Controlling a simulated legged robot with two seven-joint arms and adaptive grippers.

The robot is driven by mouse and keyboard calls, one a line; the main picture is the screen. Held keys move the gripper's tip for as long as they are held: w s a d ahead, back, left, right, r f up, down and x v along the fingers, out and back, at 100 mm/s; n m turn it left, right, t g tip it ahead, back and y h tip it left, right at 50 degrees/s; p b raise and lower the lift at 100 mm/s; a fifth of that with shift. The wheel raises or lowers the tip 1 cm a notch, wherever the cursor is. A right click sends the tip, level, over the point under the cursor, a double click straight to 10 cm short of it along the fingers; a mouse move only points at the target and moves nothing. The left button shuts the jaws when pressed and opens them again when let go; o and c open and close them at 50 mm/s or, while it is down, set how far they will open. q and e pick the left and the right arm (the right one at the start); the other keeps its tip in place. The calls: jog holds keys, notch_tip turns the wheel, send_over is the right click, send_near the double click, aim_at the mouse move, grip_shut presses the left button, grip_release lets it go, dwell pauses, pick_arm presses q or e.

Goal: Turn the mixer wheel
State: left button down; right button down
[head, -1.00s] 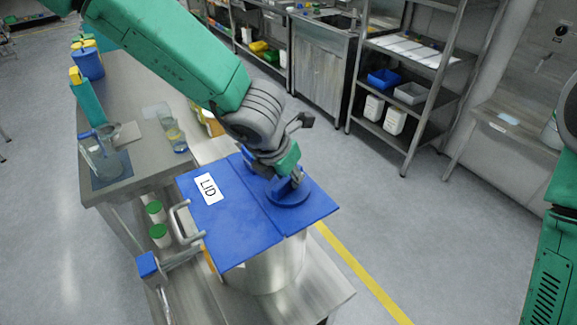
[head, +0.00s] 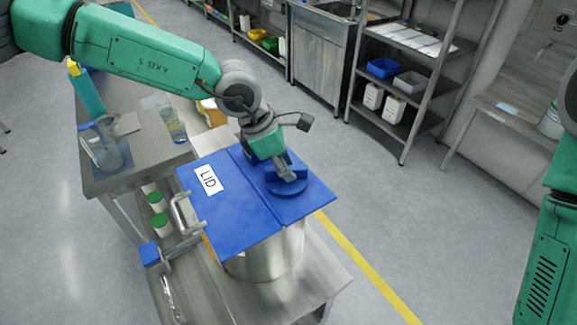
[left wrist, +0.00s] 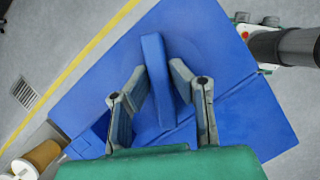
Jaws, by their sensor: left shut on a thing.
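The mixer wheel (head: 290,189) is a blue disc with a raised blue grip bar, set on the right part of the blue lid (head: 236,237). My left gripper (head: 287,172) comes down on the wheel from above and is shut on its bar. In the left wrist view, the upright bar (left wrist: 158,85) stands between the two grey fingers (left wrist: 158,75), and the disc's outline is hard to make out against the lid. My right arm shows at the right edge of the head view, but its gripper is not in view.
The lid covers a steel drum (head: 268,258) on a low steel table (head: 308,292). A metal handle (head: 182,215) stands at the lid's left edge. A steel bench (head: 150,168) with a glass jug (head: 103,150) is at left. The floor to the right is clear.

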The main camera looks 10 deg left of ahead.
pick_arm(q)
jog(key=shift+s+a+f+m+g, duration=0.1)
jog(key=shift+f+m+g, duration=0.2)
jog(key=shift+m, duration=0.2)
jog(key=c, duration=1.5)
grip_release()
jog(key=shift+r, duration=0.1)
jog(key=shift+a, duration=0.1)
jog(key=shift+r, duration=0.1)
jog(key=shift+a+r, duration=0.15)
jog(key=shift+r, duration=0.1)
jog(key=v, duration=1.1)
jog(key=shift+a, duration=0.15)
